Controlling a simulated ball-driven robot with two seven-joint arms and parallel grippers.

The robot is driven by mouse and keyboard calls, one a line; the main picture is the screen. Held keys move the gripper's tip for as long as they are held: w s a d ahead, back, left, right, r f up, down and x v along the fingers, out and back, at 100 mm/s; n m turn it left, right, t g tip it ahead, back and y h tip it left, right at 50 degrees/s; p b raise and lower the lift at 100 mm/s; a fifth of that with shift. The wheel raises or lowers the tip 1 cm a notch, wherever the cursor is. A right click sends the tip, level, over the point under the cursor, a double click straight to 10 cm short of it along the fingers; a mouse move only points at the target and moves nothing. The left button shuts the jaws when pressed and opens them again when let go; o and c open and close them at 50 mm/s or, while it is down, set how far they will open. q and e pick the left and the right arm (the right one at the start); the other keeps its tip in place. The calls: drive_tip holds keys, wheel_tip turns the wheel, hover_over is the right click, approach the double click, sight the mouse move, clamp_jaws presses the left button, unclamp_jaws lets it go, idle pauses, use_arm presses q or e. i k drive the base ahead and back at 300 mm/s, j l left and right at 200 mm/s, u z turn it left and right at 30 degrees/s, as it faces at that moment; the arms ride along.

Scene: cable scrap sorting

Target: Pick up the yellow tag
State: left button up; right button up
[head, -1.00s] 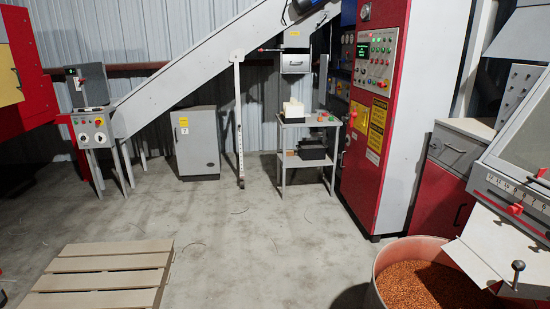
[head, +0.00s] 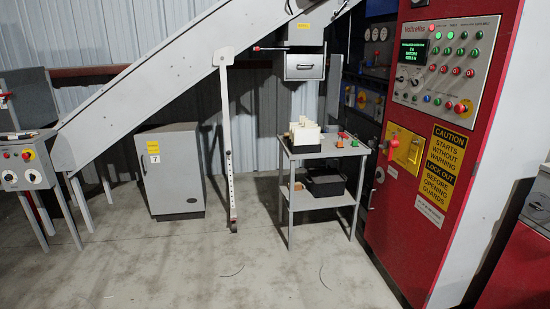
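I cannot pick out a loose yellow tag for certain. A small grey two-shelf cart (head: 326,151) stands left of the red control cabinet (head: 395,225). Its top holds a cream-white holder (head: 304,134) with pieces in it and a few small red, orange and green items (head: 345,142), too small to identify. A yellow lockout panel (head: 405,149) with a red part is on the red cabinet's side. Neither of my grippers is in view.
A black bin (head: 325,184) sits on the cart's lower shelf. A grey floor cabinet (head: 172,172) and a white upright post (head: 228,145) stand left of the cart. The sloping conveyor (head: 150,92) passes above. The concrete floor (head: 240,275) ahead is open, with thin wire scraps.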

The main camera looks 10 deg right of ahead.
sight(414, 152)
drive_tip(key=i+z, duration=0.25)
drive_tip(key=i, duration=0.35)
drive_tip(key=i+j+z, duration=0.25)
drive_tip(key=i, duration=0.3)
drive_tip(key=i+z, duration=0.3)
drive_tip(key=z, duration=0.15)
drive_tip(key=i+j+z, duration=0.15)
drive_tip(key=i+z, duration=0.25)
drive_tip(key=i+j+z, duration=0.15)
drive_tip(key=z, duration=0.3)
drive_tip(key=i+j+z, duration=0.25)
drive_tip(key=z, duration=0.2)
drive_tip(key=j, duration=0.1)
